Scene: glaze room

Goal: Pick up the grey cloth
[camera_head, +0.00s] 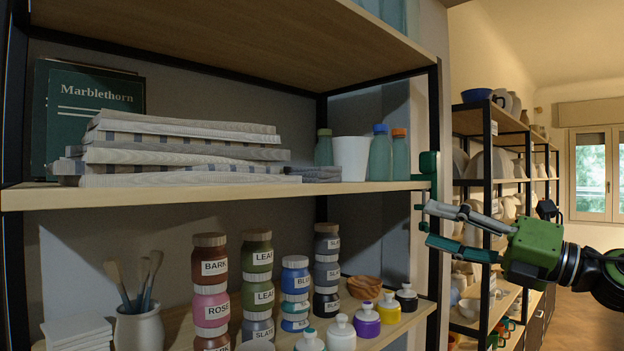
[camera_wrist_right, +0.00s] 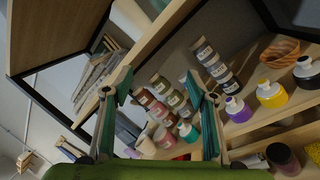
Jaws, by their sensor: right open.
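A small folded grey cloth (camera_head: 315,174) lies on the upper shelf board, just right of a stack of folded striped and grey cloths (camera_head: 180,155). The stack also shows at the upper left in the right wrist view (camera_wrist_right: 92,80); I cannot clearly pick out the small cloth there. My right gripper (camera_head: 430,212) is open and empty, beside the shelf's front right post. It is right of the cloth and apart from it. In the right wrist view its two fingers (camera_wrist_right: 158,92) are spread, with jars behind them. My left gripper is not in view.
A white cup (camera_head: 351,158) and capped bottles (camera_head: 380,155) stand right of the small cloth. A black post (camera_head: 433,110) bounds the shelf's right end. The lower shelf holds labelled jars (camera_head: 258,270), a wooden bowl (camera_head: 365,287) and squeeze bottles (camera_head: 366,320).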

